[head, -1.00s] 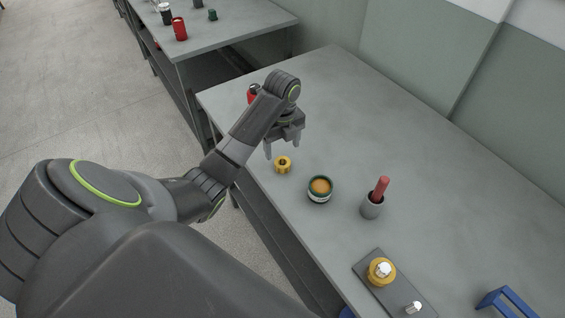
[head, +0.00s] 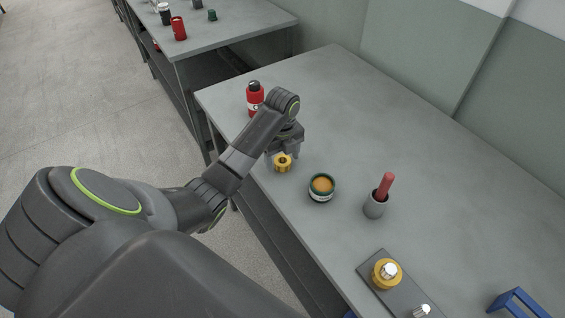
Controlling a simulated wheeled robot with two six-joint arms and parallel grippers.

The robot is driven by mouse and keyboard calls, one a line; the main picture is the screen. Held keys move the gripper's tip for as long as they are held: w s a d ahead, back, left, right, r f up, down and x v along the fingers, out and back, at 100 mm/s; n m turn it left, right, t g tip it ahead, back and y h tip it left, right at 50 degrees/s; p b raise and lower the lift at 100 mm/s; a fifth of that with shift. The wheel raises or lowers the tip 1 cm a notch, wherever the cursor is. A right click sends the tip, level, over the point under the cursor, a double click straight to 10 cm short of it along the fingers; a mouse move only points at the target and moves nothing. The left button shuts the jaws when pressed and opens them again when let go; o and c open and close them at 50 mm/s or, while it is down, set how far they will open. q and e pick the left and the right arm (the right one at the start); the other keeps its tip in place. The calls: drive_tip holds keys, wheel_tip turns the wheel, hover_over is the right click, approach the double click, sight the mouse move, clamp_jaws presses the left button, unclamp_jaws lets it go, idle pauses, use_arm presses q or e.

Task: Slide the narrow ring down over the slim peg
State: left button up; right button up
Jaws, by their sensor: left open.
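A small yellow ring (head: 283,168), with a dark hole in its middle, lies on the grey workbench near its left edge. My left gripper (head: 282,158) points down with its jaws apart, low at the ring, one finger to each side of it in the picture. I cannot tell whether the fingers touch it. The grey base plate (head: 373,264) at the lower right carries a pale slim peg (head: 422,311), bare and partly cut off by the frame. A larger yellow ring (head: 387,279) sits around the plate's other peg (head: 389,270). My right gripper is out of view.
A green-rimmed tin (head: 321,188) stands right of the ring, then a grey cup with a red stick (head: 375,207). A red bottle (head: 255,99) stands behind my left arm. A blue stand (head: 517,302) is at lower right. The bench's far middle is clear.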

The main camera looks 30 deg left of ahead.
use_arm(q)
drive_tip(key=c, duration=1.1)
drive_tip(key=shift+r, duration=0.1)
drive_tip(key=shift+c, duration=0.2)
